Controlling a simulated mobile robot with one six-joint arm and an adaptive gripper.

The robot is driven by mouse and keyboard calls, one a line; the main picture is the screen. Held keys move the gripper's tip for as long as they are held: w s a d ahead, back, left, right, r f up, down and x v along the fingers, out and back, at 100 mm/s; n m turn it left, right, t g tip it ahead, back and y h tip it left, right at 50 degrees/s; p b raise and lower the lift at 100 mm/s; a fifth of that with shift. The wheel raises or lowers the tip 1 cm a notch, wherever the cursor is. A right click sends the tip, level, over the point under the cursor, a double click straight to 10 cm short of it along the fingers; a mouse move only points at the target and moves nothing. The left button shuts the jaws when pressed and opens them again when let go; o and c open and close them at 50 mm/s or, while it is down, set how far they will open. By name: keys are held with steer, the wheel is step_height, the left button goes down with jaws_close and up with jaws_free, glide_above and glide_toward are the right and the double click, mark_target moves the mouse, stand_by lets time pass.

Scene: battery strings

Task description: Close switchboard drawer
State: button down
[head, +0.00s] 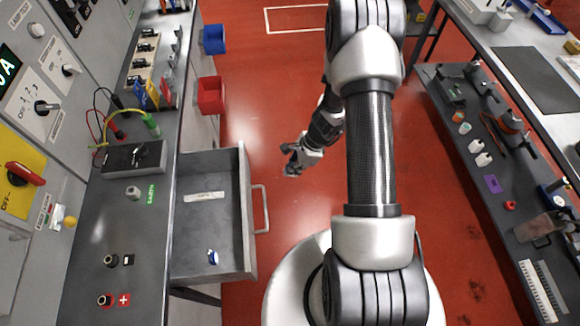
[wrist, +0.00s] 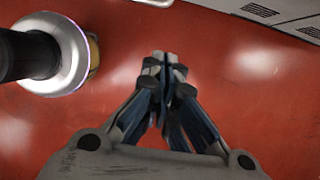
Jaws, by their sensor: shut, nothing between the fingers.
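The switchboard drawer (head: 247,200) stands open below the switchboard's work surface in the head view, pulled out to the right. It is grey, with a pale bar handle (head: 265,209) on its right-hand front. A white label strip and a small blue-and-white item lie inside it. My gripper (head: 290,172) is right of the drawer and beyond the handle, over the red floor, apart from both. In the wrist view my gripper (wrist: 165,62) has its fingertips together with nothing between them. The drawer cannot be made out in the wrist view.
The switchboard bench (head: 110,240) carries terminals, cables and a black box. A blue bin (head: 214,40) and a red bin (head: 211,95) hang beyond the drawer. A workbench with tools (head: 475,110) runs along the right.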

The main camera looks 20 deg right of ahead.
steer(key=w+a+f+b, duration=0.2)
steer(key=a+f, duration=0.4)
steer(key=shift+a+f, duration=0.1)
stand_by(0.4)
